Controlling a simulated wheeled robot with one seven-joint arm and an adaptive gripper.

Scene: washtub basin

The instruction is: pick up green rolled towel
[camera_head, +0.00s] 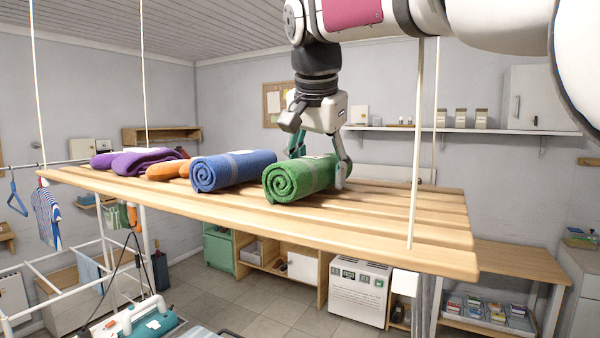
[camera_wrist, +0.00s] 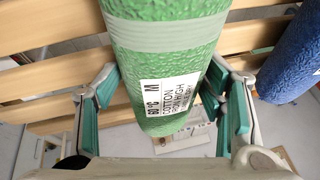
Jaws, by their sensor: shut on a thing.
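The green rolled towel (camera_head: 299,178) lies on the hanging slatted wooden shelf (camera_head: 440,262), its spiral end facing the front. My gripper (camera_head: 320,165) reaches down from above, with one finger on each side of the towel's rear part. In the wrist view the green towel (camera_wrist: 168,60) runs between the teal finger pads of my gripper (camera_wrist: 160,105), with a pale band and a white printed label facing the camera. The gripper is shut on the towel. The contact on the left side is hard to make out in the wrist view.
A blue rolled towel (camera_head: 233,171) lies close to the left of the green one; it shows at the right in the wrist view (camera_wrist: 295,55). Orange (camera_head: 168,171) and purple (camera_head: 140,161) towels lie further left. White ropes (camera_head: 416,140) hold the shelf. The shelf's right part is clear.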

